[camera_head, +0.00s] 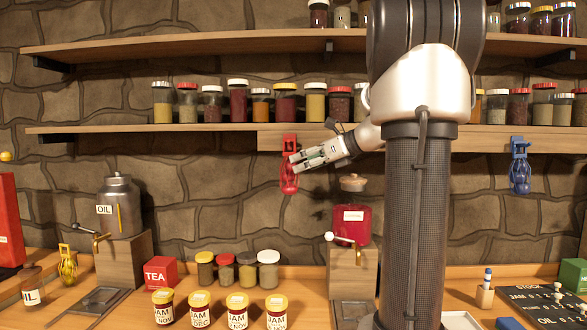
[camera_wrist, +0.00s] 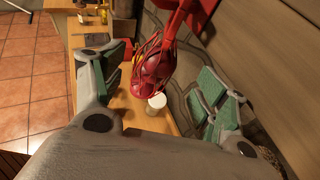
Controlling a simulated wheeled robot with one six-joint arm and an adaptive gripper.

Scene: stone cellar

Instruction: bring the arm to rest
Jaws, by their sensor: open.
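My gripper (camera_head: 296,162) reaches left from the arm, below the lower shelf and in front of the stone wall. Its fingers are spread with nothing gripped. In the wrist view the gap between the green-padded fingers (camera_wrist: 163,78) is wide. A red hanging utensil (camera_head: 289,185) on a red wall mount is right by the fingertips in the head view. In the wrist view the red utensil (camera_wrist: 155,65) shows beyond the gap; I cannot tell whether it touches a finger. My arm's upper links cover part of the shelves.
The lower shelf (camera_head: 220,129) holds many jars just above my gripper. On the counter below stand a red canister (camera_head: 351,225) with a tap, an oil can (camera_head: 120,207), a tea box (camera_head: 160,272) and several jam jars (camera_head: 237,311). A blue hanging utensil (camera_head: 520,173) is at right.

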